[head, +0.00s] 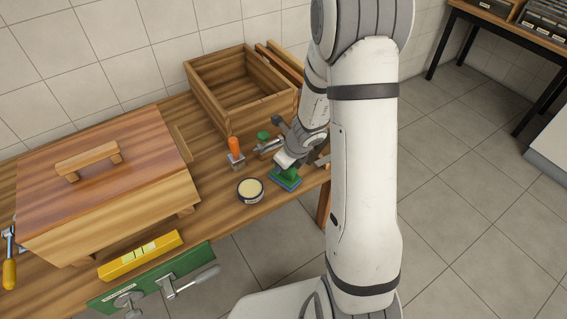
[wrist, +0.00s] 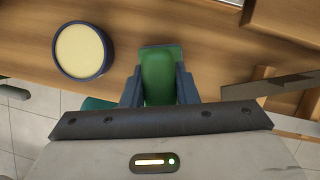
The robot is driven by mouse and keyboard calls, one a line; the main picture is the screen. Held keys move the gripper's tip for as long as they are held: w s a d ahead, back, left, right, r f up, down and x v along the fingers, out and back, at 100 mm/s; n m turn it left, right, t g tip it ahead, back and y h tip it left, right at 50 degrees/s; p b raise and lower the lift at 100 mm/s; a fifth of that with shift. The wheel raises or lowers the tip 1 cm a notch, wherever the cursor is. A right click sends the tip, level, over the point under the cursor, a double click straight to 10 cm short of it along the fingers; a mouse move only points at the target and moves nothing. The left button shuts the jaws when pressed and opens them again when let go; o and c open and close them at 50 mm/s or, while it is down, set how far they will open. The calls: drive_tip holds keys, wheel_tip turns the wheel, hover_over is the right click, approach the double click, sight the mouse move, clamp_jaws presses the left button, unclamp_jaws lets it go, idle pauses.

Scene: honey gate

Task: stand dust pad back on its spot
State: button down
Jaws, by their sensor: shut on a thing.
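The dust pad (head: 285,181) is a small green block with a darker blue-green base, near the right front part of the wooden bench (head: 215,208). My gripper (head: 289,167) comes down over it from above and is shut on its green upper part. In the wrist view the green top of the pad (wrist: 160,70) sits between my two fingers (wrist: 159,92). Part of its base shows beside the left finger. I cannot tell whether the pad touches the bench top. No marked spot for it is clear in either view.
A round tin of pale yellow wax (head: 250,189) stands just left of the pad. An orange-handled tool (head: 235,152) stands behind it. A lidded wooden box (head: 100,185), an open crate (head: 240,90), a yellow level (head: 140,256) and a green vise (head: 150,282) surround the area.

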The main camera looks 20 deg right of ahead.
drive_tip(key=shift+f, duration=0.25)
drive_tip(key=c, duration=1.1)
unclamp_jaws()
drive_tip(key=shift+o, duration=0.2)
drive_tip(key=shift+r, duration=0.1)
drive_tip(key=shift+p+v, duration=2.85)
drive_tip(key=shift+v, duration=1.05)
